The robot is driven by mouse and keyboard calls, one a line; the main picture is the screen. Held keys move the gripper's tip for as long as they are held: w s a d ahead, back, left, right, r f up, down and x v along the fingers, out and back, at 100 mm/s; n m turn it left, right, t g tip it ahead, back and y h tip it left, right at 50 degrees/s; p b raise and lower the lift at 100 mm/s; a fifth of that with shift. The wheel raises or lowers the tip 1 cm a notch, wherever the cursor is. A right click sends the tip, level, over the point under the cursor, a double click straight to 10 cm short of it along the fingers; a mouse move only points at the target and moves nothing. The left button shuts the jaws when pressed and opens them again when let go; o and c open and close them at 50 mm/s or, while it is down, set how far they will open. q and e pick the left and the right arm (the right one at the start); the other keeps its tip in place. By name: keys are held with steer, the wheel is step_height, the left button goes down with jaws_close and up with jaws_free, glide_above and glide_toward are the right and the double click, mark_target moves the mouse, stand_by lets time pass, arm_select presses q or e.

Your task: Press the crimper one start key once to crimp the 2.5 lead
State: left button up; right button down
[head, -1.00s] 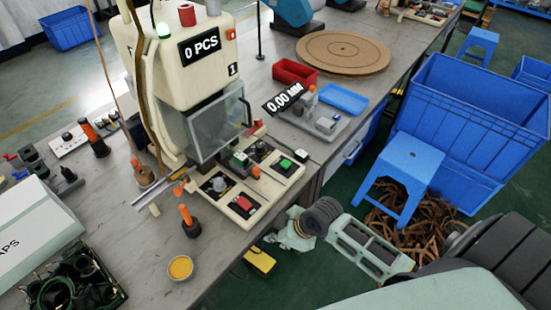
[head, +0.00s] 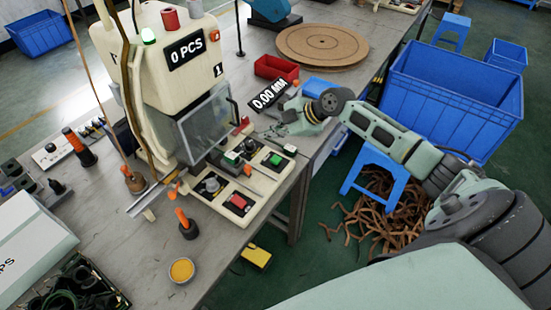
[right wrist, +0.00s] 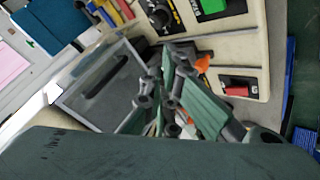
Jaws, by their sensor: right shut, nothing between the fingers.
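Crimper one (head: 160,60) is the cream machine with a "1" label and a "0 PCS" display. A clear guard (head: 205,125) covers its front. Its base panel carries a green key (head: 274,160) at the right and a red key (head: 238,201) nearer the front. The green key also shows at the top of the right wrist view (right wrist: 212,6). My right gripper (head: 268,132) is shut and empty, above and behind the panel, apart from the keys. Its fingers also show in the right wrist view (right wrist: 172,70). The 2.5 lead cannot be made out. My left gripper is out of view.
A red tray (head: 277,67) and a round brown board (head: 322,43) lie behind my right gripper. An orange-handled tool (head: 187,226) and a yellow dish (head: 181,270) stand in front of the crimper. A blue stool (head: 377,175) and blue crate (head: 450,95) are right of the bench.

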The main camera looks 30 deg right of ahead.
stand_by(0.3)
steer(key=b, duration=0.6)
glide_above(276, 160)
steer(key=a, duration=0.2)
steer(key=f, duration=0.8)
steer(key=shift+s+d+f, duration=0.1)
steer(key=shift+d+f, duration=0.05)
steer(key=shift+d, duration=0.1)
steer(key=shift+f, duration=0.3)
steer(key=shift+f+b, duration=0.4)
steer(key=shift+b, duration=0.2)
